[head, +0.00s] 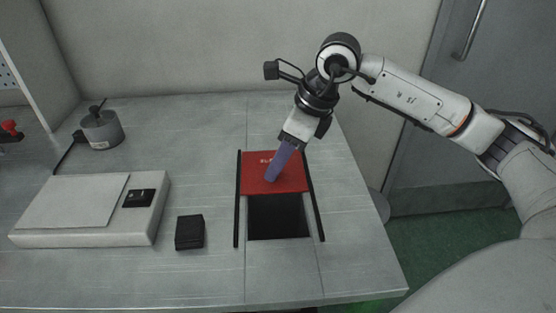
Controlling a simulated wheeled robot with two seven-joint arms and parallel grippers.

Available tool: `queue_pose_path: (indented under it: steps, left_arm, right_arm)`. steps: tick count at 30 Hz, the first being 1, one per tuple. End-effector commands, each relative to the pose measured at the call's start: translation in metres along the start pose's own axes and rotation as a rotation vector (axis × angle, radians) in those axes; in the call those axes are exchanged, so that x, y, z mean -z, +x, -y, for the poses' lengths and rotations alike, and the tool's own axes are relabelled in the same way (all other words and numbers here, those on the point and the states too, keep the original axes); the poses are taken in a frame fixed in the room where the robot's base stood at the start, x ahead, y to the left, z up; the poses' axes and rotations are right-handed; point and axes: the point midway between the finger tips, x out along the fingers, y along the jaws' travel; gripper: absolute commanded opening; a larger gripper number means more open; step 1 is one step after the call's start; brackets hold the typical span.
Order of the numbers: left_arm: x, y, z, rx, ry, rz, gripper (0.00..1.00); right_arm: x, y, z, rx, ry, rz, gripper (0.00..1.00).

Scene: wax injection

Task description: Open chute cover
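The red chute cover (254,178) lies between two black rails (237,205) set in the worktable. It sits at the back of the rails. In front of it is a dark square chute opening (277,217), which is uncovered. My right gripper (270,180) comes down from the upper right, with its bluish fingers over the cover's front middle. The fingertips look to touch the cover or be just above it. The fingers look close together, but their gap cannot be made out. My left gripper is not in view.
A small black block (189,232) lies left of the rails. Further left is a flat white device (90,236) with a black display. A grey round pot (101,130) stands at the back left. The table (360,262) is clear right of the rails. A grey door (480,110) stands beyond.

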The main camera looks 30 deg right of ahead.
Motion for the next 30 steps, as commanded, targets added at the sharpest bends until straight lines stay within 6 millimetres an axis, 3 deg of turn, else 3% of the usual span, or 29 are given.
queue_pose_path:
  steps: [9,15,30]
  left_arm:
    - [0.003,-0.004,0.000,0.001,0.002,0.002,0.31]
    - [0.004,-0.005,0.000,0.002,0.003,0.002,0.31]
    - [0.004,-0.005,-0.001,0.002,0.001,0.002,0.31]
  right_arm:
    - [-0.001,-0.063,0.001,0.006,0.001,0.004,0.40]
    - [-0.001,-0.089,0.001,0.004,0.000,0.003,0.40]
    - [0.000,-0.095,0.001,0.003,0.000,0.002,0.40]
